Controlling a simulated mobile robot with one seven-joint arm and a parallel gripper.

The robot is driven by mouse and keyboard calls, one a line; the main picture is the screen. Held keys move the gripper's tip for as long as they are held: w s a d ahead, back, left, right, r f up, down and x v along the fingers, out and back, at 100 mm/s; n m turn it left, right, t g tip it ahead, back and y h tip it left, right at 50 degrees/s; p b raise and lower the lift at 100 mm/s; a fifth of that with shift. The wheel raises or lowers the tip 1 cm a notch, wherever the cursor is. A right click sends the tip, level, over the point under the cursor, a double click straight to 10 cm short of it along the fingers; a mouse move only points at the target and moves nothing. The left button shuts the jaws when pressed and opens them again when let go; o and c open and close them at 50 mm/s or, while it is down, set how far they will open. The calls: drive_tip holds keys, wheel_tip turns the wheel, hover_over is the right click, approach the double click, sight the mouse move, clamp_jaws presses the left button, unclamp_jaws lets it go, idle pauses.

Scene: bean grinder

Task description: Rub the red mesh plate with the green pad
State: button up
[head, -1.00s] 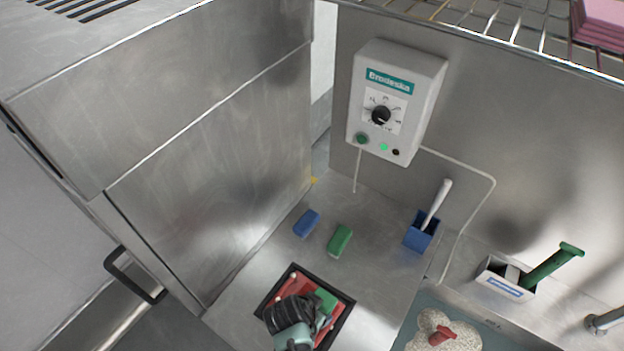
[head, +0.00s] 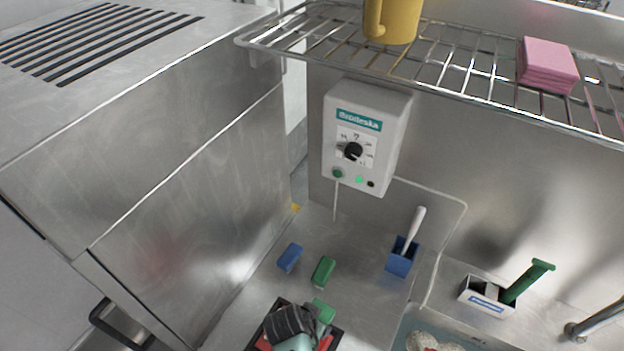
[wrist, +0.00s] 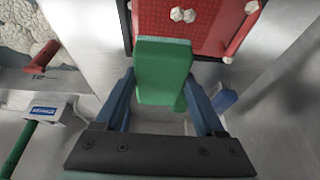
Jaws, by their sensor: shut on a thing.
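The green pad (wrist: 160,62) is between the blue fingers of my gripper (wrist: 162,88), which is shut on it. In the head view my gripper (head: 293,325) hides much of the red mesh plate (head: 325,342), and the held green pad (head: 322,309) shows at the plate's far right edge. The red mesh plate (wrist: 153,18) lies in a black frame with several small pale lumps on it. The pad overlaps the plate's edge in the wrist view. I cannot tell whether they touch.
A blue block (head: 290,257) and another green block (head: 323,272) lie behind the plate. A blue holder (head: 401,260) with a white-handled tool and a white box (head: 484,297) with a green-handled tool stand right. A grey control box (head: 365,140) is on the wall, below a wire shelf (head: 460,75).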

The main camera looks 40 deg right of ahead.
drive_tip(key=shift+r+p, duration=0.65)
drive_tip(key=shift+r, duration=0.6)
drive_tip(key=shift+f, duration=0.1)
